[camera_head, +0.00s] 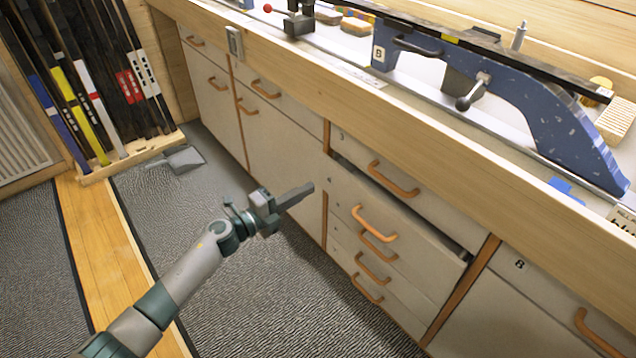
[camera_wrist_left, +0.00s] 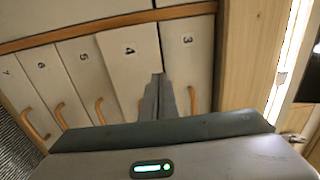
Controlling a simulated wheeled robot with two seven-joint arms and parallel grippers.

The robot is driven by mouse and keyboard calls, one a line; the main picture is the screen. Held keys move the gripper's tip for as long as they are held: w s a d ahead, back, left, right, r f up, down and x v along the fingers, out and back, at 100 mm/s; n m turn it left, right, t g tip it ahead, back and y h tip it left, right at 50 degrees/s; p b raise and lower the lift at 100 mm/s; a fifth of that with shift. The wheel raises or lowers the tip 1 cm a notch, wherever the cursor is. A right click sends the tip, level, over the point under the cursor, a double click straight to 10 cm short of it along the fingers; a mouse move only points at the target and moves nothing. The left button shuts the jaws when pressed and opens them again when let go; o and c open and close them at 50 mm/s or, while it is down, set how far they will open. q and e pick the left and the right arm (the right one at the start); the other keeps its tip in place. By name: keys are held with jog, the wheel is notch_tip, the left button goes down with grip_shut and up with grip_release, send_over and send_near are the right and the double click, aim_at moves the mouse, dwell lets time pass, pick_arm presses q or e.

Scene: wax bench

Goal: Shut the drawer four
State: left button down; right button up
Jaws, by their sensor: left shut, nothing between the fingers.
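Drawer four (camera_head: 420,242) stands a little way out from the bench front in the head view, with a dark gap along its top edge. Its orange handle (camera_head: 373,222) is on its front. The "4" shows on its pale front in the left wrist view (camera_wrist_left: 128,68). My left gripper (camera_head: 311,188) is shut and empty, to the left of the drawer stack. In the left wrist view its fingers (camera_wrist_left: 157,80) cover part of the fronts of drawers four and three; contact cannot be told. My right gripper is not in view.
Drawer three (camera_head: 435,210) is above, and several drawers with orange handles (camera_head: 372,270) are below, all flush. The bench top edge (camera_head: 400,125) overhangs the fronts. A dustpan (camera_head: 184,160) and a ski rack (camera_head: 130,150) are at the left. The grey floor in front is clear.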

pick_arm(q)
jog(key=shift+v, duration=2.55)
jog(key=shift+s, duration=0.1)
